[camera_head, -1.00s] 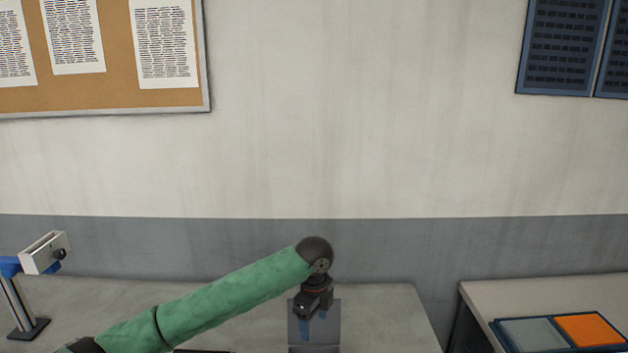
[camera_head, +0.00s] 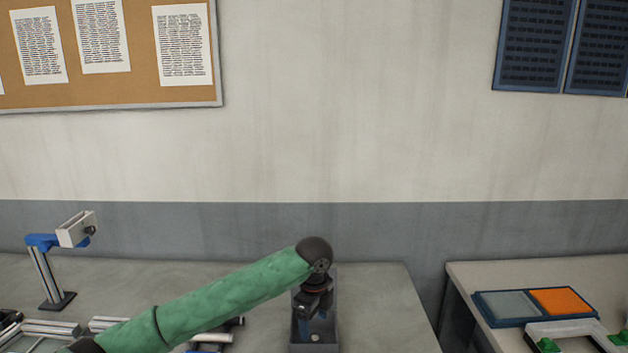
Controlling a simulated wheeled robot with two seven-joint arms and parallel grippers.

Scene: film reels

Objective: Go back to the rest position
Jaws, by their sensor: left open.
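My left arm, in a green sleeve, reaches in from the lower left. My left gripper (camera_head: 313,327) points down with its blue-tipped fingers apart, at a narrow grey bin (camera_head: 328,347) on the table. A small pale round thing (camera_head: 315,337) shows in the bin just below the fingers; I cannot tell what it is. Nothing shows between the fingers. My right gripper is not in view.
A stand with a blue and white head (camera_head: 72,232) is at the left on the grey table (camera_head: 376,297). Metal frame parts (camera_head: 52,328) lie at lower left. A second table at right bears a tray with grey and orange panels (camera_head: 537,304) and a white fixture (camera_head: 572,332).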

